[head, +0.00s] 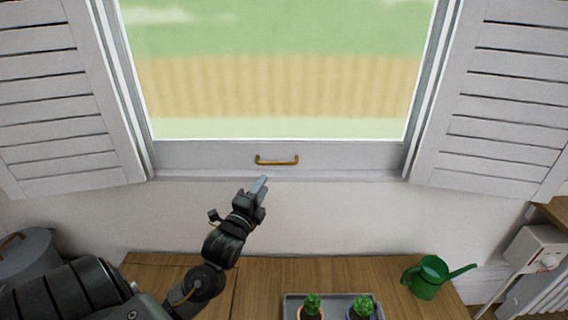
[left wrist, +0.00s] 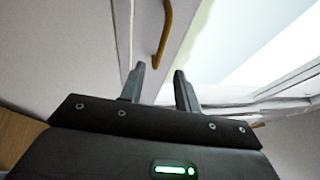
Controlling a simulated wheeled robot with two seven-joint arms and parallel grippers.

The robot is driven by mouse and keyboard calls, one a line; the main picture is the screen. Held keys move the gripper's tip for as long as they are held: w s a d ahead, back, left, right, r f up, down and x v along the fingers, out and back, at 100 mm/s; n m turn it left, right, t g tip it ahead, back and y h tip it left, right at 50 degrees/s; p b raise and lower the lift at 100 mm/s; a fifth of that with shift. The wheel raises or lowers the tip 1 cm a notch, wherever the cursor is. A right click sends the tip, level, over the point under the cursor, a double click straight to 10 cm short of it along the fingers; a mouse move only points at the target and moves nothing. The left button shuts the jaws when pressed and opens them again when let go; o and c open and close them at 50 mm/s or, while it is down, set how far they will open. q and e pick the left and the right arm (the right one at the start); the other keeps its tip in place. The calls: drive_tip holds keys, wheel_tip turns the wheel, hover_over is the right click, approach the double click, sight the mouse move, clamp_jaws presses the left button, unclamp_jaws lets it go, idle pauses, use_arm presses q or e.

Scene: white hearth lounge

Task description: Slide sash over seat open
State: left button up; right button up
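The window sash (head: 205,158) has a pale frame around a large pane and sits down against the sill. A brass handle (head: 277,160) is fixed to the middle of its bottom rail; in the left wrist view the handle (left wrist: 163,38) lies just beyond the fingertips. My left gripper (head: 262,184) is just below and slightly left of the handle, apart from it. In the left wrist view its two fingers (left wrist: 157,72) are spread with nothing between them. My right gripper is in neither view.
White louvred shutters stand open at the left (head: 62,100) and right (head: 495,95). Below is a wooden top (head: 265,275) with a grey tray (head: 337,299) holding potted cacti and a green watering can (head: 428,278). The wall between sill and wooden top is clear.

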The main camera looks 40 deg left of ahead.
sight(276, 163)
use_arm(q)
drive_tip(key=x, duration=1)
drive_tip(key=shift+w+a+r, duration=0.15)
drive_tip(key=shift+w+a, duration=0.05)
drive_tip(key=shift+w, duration=0.05)
clamp_jaws()
